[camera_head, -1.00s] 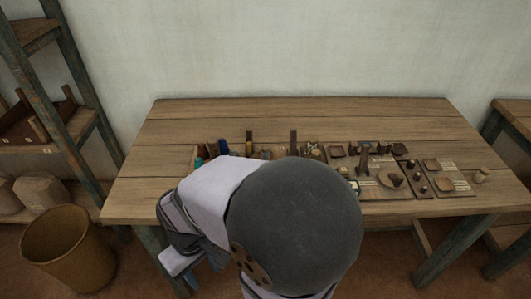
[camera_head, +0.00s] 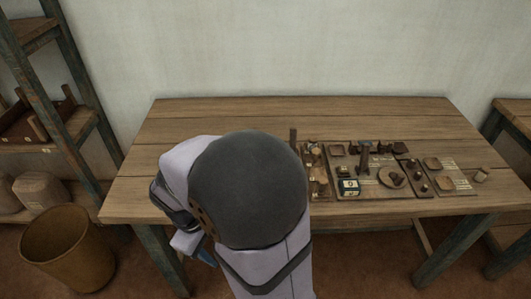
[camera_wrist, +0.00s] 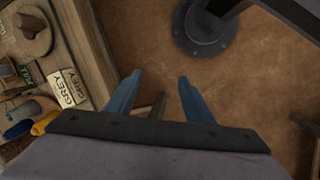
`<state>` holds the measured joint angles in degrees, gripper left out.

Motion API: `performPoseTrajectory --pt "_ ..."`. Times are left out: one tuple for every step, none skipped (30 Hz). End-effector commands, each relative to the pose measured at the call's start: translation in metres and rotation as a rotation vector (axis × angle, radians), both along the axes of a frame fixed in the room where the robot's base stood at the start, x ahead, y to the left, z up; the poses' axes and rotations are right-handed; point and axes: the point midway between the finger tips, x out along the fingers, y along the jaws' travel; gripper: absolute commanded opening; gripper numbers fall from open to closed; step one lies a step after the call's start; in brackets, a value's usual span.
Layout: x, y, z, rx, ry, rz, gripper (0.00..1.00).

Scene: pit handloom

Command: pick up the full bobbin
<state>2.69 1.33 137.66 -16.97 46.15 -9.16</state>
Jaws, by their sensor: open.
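My gripper (camera_wrist: 160,77) is open and empty, its two blue fingers apart over the brown floor in front of the table. In the head view only a small blue part of it (camera_head: 207,257) shows below the table's front edge. In the wrist view a blue thread piece (camera_wrist: 18,130), a yellow one (camera_wrist: 43,124) and a grey cylinder (camera_wrist: 22,112) lie on the table at the left, away from the fingers. I cannot tell which piece is the full bobbin. In the head view my arm hides the table's middle-left part.
The wooden table (camera_head: 200,117) has free room along its back. Trays and small wooden parts, with a labelled box (camera_head: 348,188), occupy its right half. Cards reading GREY (camera_wrist: 67,86) lie near the edge.

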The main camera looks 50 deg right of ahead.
Motion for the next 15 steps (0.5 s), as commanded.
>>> performPoseTrajectory --pt "0.01 -0.021 -0.005 -0.057 0.043 0.084 0.47" --pt "0.017 -0.035 -0.005 -0.093 0.07 0.141 0.47" --pt "0.026 -0.054 -0.005 -0.145 0.111 0.22 0.47" --pt "0.033 -0.069 -0.004 -0.185 0.143 0.28 0.47" --pt "0.041 -0.084 -0.004 -0.227 0.178 0.337 0.47" --pt "0.051 -0.104 -0.002 -0.28 0.225 0.413 0.47" --pt "0.06 -0.119 0.0 -0.321 0.262 0.469 0.47" --pt "0.068 -0.134 0.002 -0.361 0.302 0.522 0.47" --pt "0.079 -0.153 0.004 -0.415 0.356 0.593 0.47" --pt "0.088 -0.167 0.006 -0.454 0.397 0.643 0.47" --pt "0.096 -0.18 0.009 -0.492 0.437 0.687 0.47" --pt "0.107 -0.196 0.013 -0.538 0.488 0.744 0.47" --pt "0.114 -0.206 0.015 -0.57 0.524 0.781 0.47" --pt "0.121 -0.216 0.018 -0.6 0.558 0.815 0.47" --pt "0.13 -0.227 0.021 -0.636 0.602 0.854 0.47"
